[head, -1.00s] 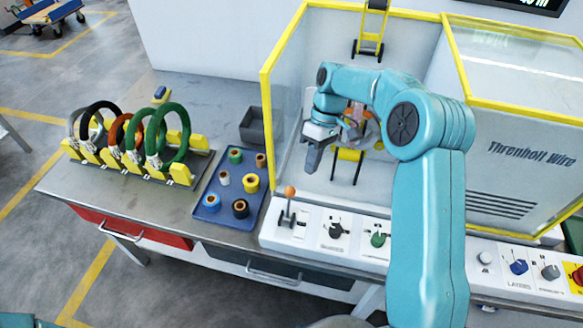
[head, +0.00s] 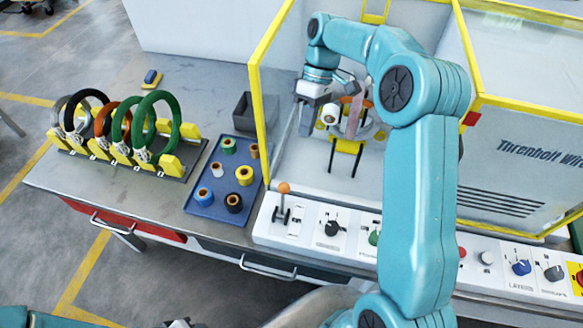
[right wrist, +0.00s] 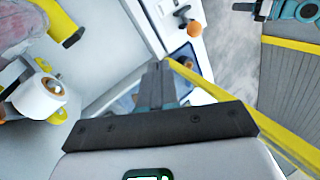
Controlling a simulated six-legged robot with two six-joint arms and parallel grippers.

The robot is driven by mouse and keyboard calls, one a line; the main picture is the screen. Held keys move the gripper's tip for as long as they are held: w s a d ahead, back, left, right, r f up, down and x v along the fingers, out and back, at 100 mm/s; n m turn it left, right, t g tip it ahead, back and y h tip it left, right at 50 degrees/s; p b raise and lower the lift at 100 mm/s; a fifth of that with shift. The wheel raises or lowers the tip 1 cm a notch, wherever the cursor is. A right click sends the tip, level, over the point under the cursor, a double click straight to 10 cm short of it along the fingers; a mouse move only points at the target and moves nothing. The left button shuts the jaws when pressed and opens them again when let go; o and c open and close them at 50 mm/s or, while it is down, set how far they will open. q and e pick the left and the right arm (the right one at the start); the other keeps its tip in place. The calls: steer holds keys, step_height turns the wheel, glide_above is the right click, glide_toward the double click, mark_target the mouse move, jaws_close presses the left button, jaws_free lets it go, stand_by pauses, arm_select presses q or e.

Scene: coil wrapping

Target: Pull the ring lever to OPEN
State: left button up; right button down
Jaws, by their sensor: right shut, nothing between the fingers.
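The lever with an orange ball knob (head: 284,188) stands roughly upright at the left end of the white control panel. The knob also shows in the right wrist view (right wrist: 194,29), beyond and right of the fingertips. Its small labels are unreadable. My right gripper (head: 305,127) is shut and empty, above and behind the lever inside the yellow-framed enclosure, apart from the knob. Its closed dark fingers (right wrist: 156,78) show in the right wrist view. A small grey part at the bottom edge of the head view may be my left gripper (head: 182,323); its jaws are not readable.
The yellow-framed clear wall (head: 258,115) stands left of my right gripper. A blue tray (head: 208,208) of tape rolls lies left of the panel. A rack (head: 187,157) holds several coloured rings. Other knobs, including a black one (head: 332,228), line the panel.

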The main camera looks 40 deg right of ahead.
mark_target(283, 199)
steer(key=s+a+f+p, duration=0.2)
steer(key=s+a+f, duration=0.2)
steer(key=a+f, duration=0.3)
steer(key=shift+f, duration=0.7)
steer(key=shift+a, duration=0.15)
steer(key=shift+s, duration=0.1)
